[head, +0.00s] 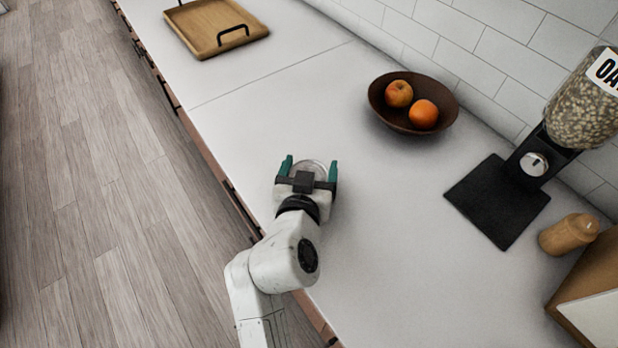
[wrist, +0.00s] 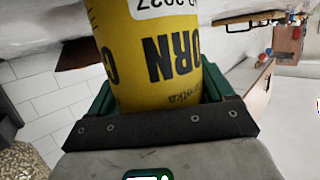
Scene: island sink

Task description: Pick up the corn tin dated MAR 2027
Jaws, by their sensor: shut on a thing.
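A yellow corn tin (wrist: 150,60) with dark lettering fills the middle of the wrist view, upside down in the picture. A white date label (wrist: 165,6) on it is cut by the frame's top edge; "2027" can be read, but the month cannot be read in full. My gripper (head: 310,165) has its green fingers on both sides of the tin and is shut on it. In the head view only the tin's pale round top (head: 315,168) shows between the fingers. I cannot tell whether the tin touches the counter.
The white counter (head: 290,115) is clear around my gripper. A brown bowl (head: 376,108) with fruit stands at the back. An oats dispenser (head: 580,105) on a black base (head: 495,200) and a wooden shaker (head: 568,234) stand at right. A wooden tray (head: 205,22) lies at the far end.

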